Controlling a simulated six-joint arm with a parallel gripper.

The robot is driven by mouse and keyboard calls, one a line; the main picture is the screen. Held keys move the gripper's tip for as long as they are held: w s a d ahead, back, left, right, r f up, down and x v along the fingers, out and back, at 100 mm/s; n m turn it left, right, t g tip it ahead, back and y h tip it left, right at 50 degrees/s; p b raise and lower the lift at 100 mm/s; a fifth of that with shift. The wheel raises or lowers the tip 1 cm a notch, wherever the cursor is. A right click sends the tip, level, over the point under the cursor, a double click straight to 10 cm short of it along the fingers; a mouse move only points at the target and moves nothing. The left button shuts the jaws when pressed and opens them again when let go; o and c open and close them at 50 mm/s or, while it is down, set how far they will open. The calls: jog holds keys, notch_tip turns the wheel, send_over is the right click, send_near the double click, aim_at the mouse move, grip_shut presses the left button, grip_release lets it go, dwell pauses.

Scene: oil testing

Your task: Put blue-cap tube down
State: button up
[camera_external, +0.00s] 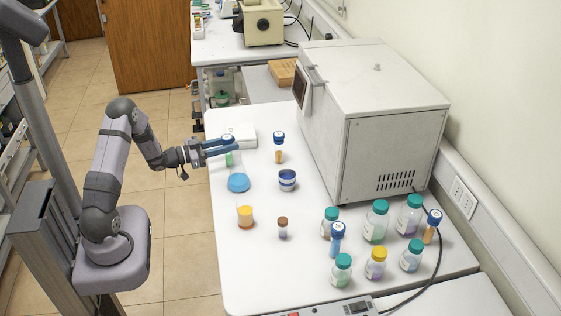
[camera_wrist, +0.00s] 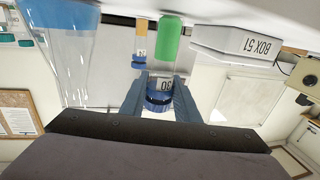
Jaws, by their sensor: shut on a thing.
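My gripper (camera_external: 232,144) is shut on a blue-cap tube with green contents (camera_external: 229,159), at the far left of the white table. In the wrist view, which is upside down, the gripper fingers (camera_wrist: 160,88) close on both sides of the tube's blue cap. The tube's green part (camera_wrist: 169,40) points away toward the table. The tube looks about upright; I cannot tell if its bottom touches the table. Another blue-cap tube with orange contents (camera_external: 279,149) stands to the right, and it also shows in the wrist view (camera_wrist: 140,42).
A blue-liquid flask (camera_external: 238,182) stands close in front of the held tube. A white box (camera_external: 238,133) lies behind it. A large grey machine (camera_external: 385,140) fills the right.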

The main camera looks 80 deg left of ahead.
jog(key=shift+r, duration=0.1)
jog(key=shift+r+b, duration=0.7)
jog(key=shift+r, duration=4.2)
